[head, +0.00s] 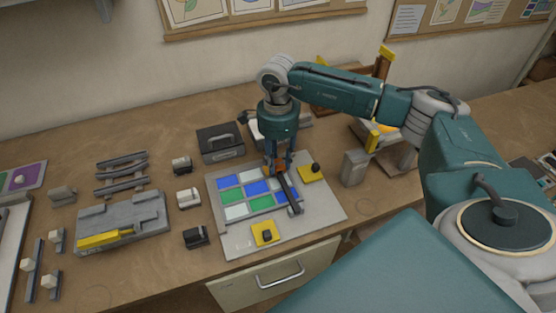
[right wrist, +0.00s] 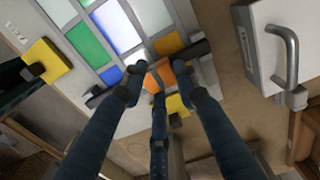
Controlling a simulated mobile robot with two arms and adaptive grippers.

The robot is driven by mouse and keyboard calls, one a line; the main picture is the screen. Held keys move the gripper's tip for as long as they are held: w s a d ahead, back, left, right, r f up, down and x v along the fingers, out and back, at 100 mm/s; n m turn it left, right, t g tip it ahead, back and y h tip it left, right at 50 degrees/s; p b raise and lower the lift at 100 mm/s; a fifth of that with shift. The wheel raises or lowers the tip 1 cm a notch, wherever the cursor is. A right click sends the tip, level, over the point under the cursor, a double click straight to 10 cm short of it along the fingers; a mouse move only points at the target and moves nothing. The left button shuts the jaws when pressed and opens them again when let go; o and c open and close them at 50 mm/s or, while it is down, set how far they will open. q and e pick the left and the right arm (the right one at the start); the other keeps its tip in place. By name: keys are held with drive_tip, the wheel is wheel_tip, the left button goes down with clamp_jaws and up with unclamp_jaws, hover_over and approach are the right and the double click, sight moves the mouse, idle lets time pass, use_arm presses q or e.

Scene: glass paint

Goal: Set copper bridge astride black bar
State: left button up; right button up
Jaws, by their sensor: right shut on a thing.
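The copper bridge, a small orange block (right wrist: 160,73), is held between the fingers of my right gripper (right wrist: 158,92). In the head view, the right gripper (head: 277,168) points down over the far right part of the glass panel. The black bar (head: 289,192) lies slanted along the right side of the coloured panes. In the right wrist view, the black bar (right wrist: 196,49) shows on both sides of the bridge, which lies across it. The fingers hide the bridge's lower edges, so I cannot tell whether it rests on the bar. My left gripper is out of view.
The grey board (head: 325,208) carries blue, green and white panes and yellow pads with black knobs, one at the front (head: 265,233) and one at the right (head: 312,172). A dark handled box (head: 220,143) stands behind. A grey block (head: 355,168) stands right of the board.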

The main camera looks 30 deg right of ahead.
drive_tip(key=shift+f, duration=0.15)
idle(0.3)
drive_tip(key=shift+f+b, duration=0.5)
drive_tip(key=shift+b, duration=0.05)
drive_tip(key=shift+r, duration=0.1)
drive_tip(key=shift+r+p, duration=0.3)
drive_tip(key=shift+r, duration=0.3)
idle(0.5)
drive_tip(key=o, duration=1.2)
drive_tip(key=shift+o, duration=0.2)
